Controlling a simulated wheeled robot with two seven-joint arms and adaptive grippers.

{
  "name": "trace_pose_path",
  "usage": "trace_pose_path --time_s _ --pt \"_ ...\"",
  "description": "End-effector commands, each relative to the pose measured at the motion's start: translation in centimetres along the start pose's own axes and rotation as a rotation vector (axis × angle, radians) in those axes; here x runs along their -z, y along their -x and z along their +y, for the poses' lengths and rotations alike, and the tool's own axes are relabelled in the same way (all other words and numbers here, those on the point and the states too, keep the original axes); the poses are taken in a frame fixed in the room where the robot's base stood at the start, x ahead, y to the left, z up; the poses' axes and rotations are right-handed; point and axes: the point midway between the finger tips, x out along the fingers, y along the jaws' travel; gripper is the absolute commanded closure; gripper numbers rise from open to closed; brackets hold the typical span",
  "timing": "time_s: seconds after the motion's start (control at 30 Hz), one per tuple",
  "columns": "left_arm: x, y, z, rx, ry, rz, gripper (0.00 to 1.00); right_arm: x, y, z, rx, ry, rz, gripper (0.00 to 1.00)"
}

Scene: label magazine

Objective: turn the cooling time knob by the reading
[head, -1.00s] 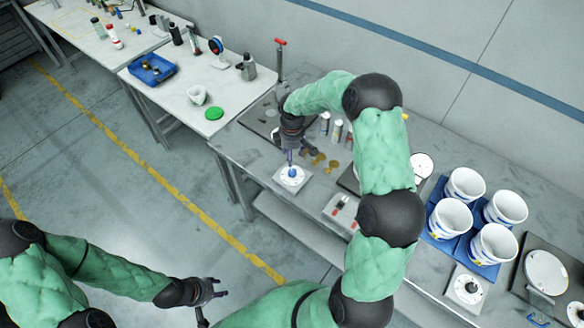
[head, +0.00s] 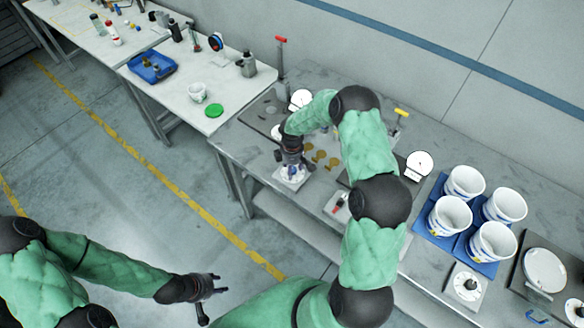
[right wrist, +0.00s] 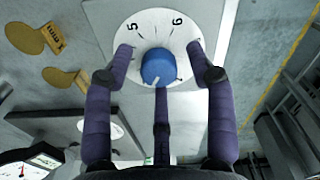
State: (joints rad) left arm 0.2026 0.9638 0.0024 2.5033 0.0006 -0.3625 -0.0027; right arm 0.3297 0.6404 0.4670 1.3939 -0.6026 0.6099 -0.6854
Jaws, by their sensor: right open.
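The blue knob (right wrist: 157,67) sits at the middle of a round white dial (right wrist: 150,28) marked 5 and 6 in the right wrist view. A pale line shows on the knob's lower side. My right gripper (right wrist: 160,62) is open, with fingers left, right and below the knob; gaps show at the left and right fingers, and I cannot tell if the lower one touches. In the head view my right gripper (head: 291,172) is over the knob's white plate (head: 283,183) and partly hides it. My left gripper (head: 215,287) is open and empty, away from the bench.
Brass tags (right wrist: 60,78) lie beside the knob plate. A gauge with a red mark (right wrist: 22,168) shows at lower left in the wrist view.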

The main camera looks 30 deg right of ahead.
Motion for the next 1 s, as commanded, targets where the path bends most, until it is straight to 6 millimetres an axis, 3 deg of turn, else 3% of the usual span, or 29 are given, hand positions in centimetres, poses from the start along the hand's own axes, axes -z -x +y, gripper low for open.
trace_pose_path --time_s 0.07,0.27,0.67,1.0 --pt "0.0 0.0 0.0 0.0 0.0 0.0 0.6 0.0 0.0 0.0 0.0 0.0 0.0 0.44" --pt "0.0 0.0 0.0 0.0 0.0 0.0 0.6 0.0 0.0 0.0 0.0 0.0 0.0 0.99" --pt "0.0 -0.3 -0.1 0.0 0.0 0.0 0.6 0.1 -0.1 -0.1 0.0 -0.014 0.001 0.99" --pt "0.1 -2.5 -0.9 0.0 0.0 0.0 0.6 0.1 -0.3 0.0 -0.001 -0.184 0.003 0.99"
